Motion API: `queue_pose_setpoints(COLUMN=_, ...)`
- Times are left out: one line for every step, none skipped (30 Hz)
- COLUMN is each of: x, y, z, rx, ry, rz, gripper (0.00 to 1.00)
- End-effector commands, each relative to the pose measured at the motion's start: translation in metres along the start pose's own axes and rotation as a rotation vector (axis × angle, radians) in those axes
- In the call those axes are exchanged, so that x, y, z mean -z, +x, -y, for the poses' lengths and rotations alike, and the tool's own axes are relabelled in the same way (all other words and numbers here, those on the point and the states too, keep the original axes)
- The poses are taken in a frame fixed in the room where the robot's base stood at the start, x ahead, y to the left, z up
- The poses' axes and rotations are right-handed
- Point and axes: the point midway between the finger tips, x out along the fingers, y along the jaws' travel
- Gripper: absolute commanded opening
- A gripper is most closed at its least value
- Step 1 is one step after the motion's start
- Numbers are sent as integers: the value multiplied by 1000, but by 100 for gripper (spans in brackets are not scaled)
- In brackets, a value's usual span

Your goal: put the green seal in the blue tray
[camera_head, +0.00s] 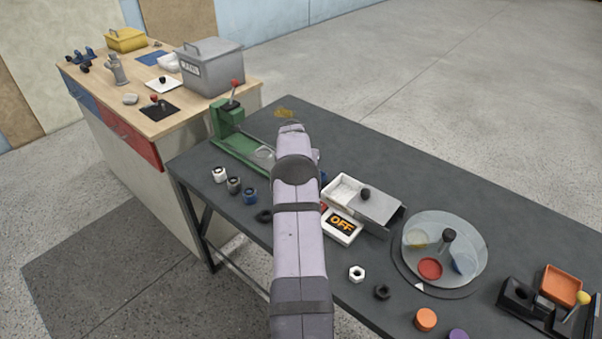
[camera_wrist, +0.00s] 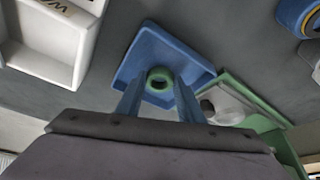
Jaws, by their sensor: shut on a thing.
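The green seal (camera_wrist: 151,75) is a small ring with a dark centre, seen in the wrist view. My gripper (camera_wrist: 159,82) is shut on it, with one finger on each side. The blue tray (camera_wrist: 150,42) is a shallow square tray behind the seal in the wrist view. The seal lies over the tray's inside in the picture; I cannot tell whether it touches the floor of the tray. In the head view my arm hides the gripper, the seal and nearly all of the tray.
A green lever fixture (camera_head: 229,118) stands left of my arm. A white box with a grey sliding lid (camera_head: 376,207) and an OFF sign (camera_head: 343,226) are to the right. A round clear-walled turntable (camera_head: 463,236) is farther right. Several rings and nuts line the near edge.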

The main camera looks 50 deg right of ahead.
Motion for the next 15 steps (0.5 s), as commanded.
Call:
queue_pose_setpoints(x=-1, y=2, z=0, rx=0, ry=0, rz=0, gripper=10)
queue_pose_setpoints(x=-1, y=3, z=0, rx=0, ry=0, rz=-1, gripper=10)
queue_pose_setpoints(x=-1, y=4, z=0, rx=1, ry=1, rz=-2, gripper=10)
queue_pose_setpoints(x=-1, y=4, z=0, rx=1, ry=1, rz=-3, gripper=10)
queue_pose_setpoints(x=-1, y=4, z=0, rx=1, ry=1, rz=-3, gripper=10)
queue_pose_setpoints(x=-1, y=4, z=0, rx=1, ry=1, rz=-3, gripper=10)
queue_pose_setpoints(x=-1, y=4, z=0, rx=1, ry=1, rz=-2, gripper=10)
queue_pose_setpoints(x=-1, y=4, z=0, rx=1, ry=1, rz=-2, gripper=10)
queue_pose_setpoints(x=-1, y=4, z=0, rx=1, ry=1, rz=-2, gripper=10)
queue_pose_setpoints(x=-2, y=5, z=0, rx=1, ry=1, rz=-2, gripper=10)
queue_pose_setpoints(x=-2, y=6, z=0, rx=0, ry=1, rz=-2, gripper=10)
queue_pose_setpoints(x=-2, y=7, z=0, rx=0, ry=1, rz=-2, gripper=10)
queue_pose_setpoints(x=-3, y=8, z=0, rx=0, ry=1, rz=-2, gripper=10)
queue_pose_setpoints(x=-3, y=9, z=0, rx=0, ry=1, rz=-2, gripper=10)
queue_pose_setpoints(x=-3, y=7, z=0, rx=0, ry=1, rz=-2, gripper=44)
